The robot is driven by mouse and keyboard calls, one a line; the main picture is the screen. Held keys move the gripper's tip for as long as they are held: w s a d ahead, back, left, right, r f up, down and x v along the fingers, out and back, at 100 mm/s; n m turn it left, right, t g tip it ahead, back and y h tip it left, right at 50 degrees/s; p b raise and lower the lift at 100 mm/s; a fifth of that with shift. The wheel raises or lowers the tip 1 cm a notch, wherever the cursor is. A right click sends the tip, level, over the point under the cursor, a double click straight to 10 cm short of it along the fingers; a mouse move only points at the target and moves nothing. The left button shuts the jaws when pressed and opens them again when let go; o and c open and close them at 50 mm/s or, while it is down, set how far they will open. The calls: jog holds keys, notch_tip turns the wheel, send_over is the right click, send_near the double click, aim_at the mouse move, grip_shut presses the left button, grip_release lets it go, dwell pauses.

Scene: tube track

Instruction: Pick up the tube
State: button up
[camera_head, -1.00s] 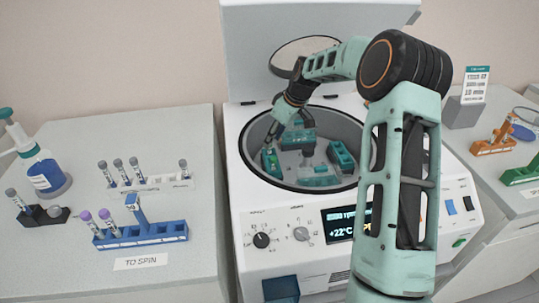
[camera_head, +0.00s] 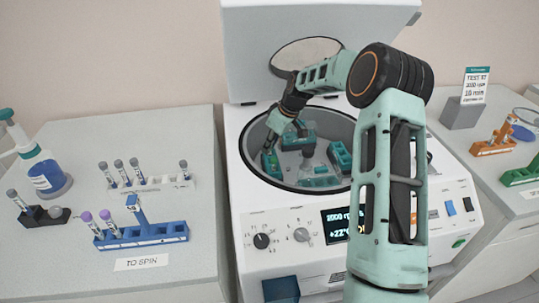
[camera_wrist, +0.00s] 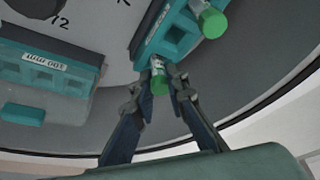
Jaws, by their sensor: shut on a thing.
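The green-capped tube (camera_wrist: 158,82) stands in a teal bucket inside the centrifuge bowl, its lower part hidden in the bucket. In the head view, a green spot shows at the left bucket (camera_head: 270,162). My gripper (camera_wrist: 160,88) is shut on the tube, with a dark finger on each side of its cap. In the head view my gripper (camera_head: 271,142) is low over the left side of the bowl. A second green-capped tube (camera_wrist: 212,22) sits in the same teal bucket (camera_wrist: 176,38), outside my fingers.
The open centrifuge (camera_head: 250,205) surrounds my gripper with its bowl wall. Other teal buckets (camera_head: 339,156) hang around the rotor, one labelled (camera_wrist: 42,66). A blue rack (camera_head: 150,236) and a white rack (camera_head: 178,184) with tubes stand left. An orange rack (camera_head: 492,147) stands right.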

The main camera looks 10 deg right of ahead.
grip_shut()
notch_tip(320, 180, up, 10)
dwell(0.3)
notch_tip(320, 180, up, 5)
jog(key=p, duration=0.3)
jog(key=shift+f, duration=0.15)
jog(key=shift+s, duration=0.1)
